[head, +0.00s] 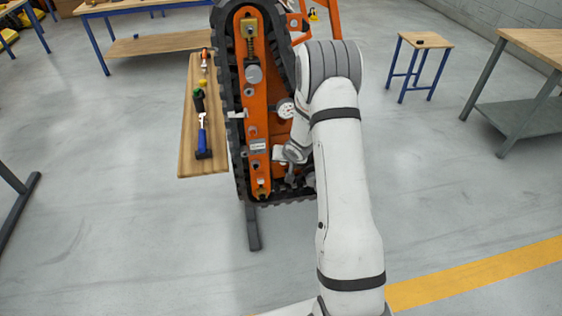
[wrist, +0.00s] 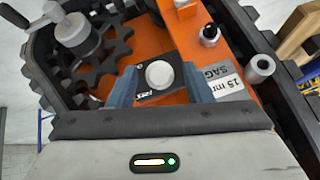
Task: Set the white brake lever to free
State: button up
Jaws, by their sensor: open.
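A white round-ended part (wrist: 160,74) on a black plate (wrist: 148,97) with white markings shows in the wrist view, on the orange carrier frame. It is the only white lever-like part there; its length and setting cannot be made out from this angle. My gripper (wrist: 159,84) is open, with one blue-grey finger on each side of the plate and the white part between them. Whether the fingers touch it cannot be told. In the head view my gripper (head: 279,155) is at the lower part of the tracked carrier (head: 254,100), and the white part is not clearly visible.
A metal crank with a black handle (wrist: 73,28) and a dark sprocket (wrist: 103,55) are left of the gripper. A label (wrist: 226,82) and metal pins are right. A wooden board (head: 190,160) with tools stands left of the carrier. Open floor lies around.

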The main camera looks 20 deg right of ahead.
jog(key=v, duration=0.4)
jog(key=shift+s+r, duration=0.15)
jog(key=shift+r, duration=0.1)
